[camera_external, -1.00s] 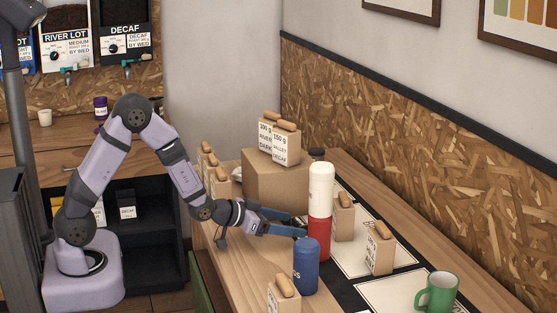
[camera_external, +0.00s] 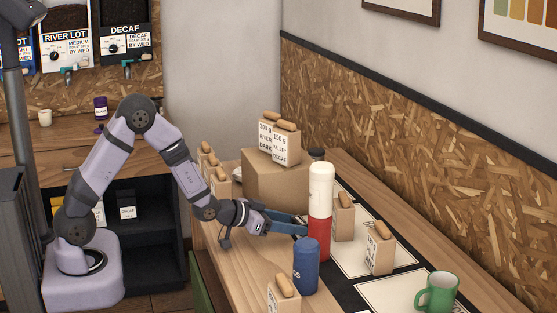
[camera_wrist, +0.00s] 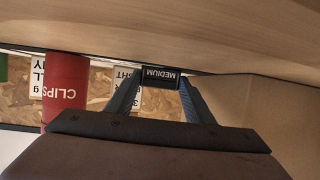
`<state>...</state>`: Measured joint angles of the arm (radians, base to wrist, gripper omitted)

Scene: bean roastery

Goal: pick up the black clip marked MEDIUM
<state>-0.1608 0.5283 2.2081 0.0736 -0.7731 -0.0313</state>
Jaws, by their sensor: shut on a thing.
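The black clip marked MEDIUM (camera_wrist: 160,76) shows in the wrist view between my fingertips, its white lettering upside down. My gripper (camera_wrist: 160,84) is shut on it, with one blue finger at each side. In the external view my gripper (camera_external: 301,226) reaches in low over the wooden counter, just left of a red-and-white canister. The clip cannot be made out there. The canister's red part (camera_wrist: 66,85) is marked CLIPS in the wrist view and stands to the left of my fingers.
A blue canister (camera_external: 305,267) stands close in front of my gripper. A cardboard box (camera_external: 262,182) with labelled bags on top is behind it. More paper bags (camera_external: 380,248) and a green mug (camera_external: 437,293) stand to the right. The wooden counter (camera_external: 240,275) is bare at front left.

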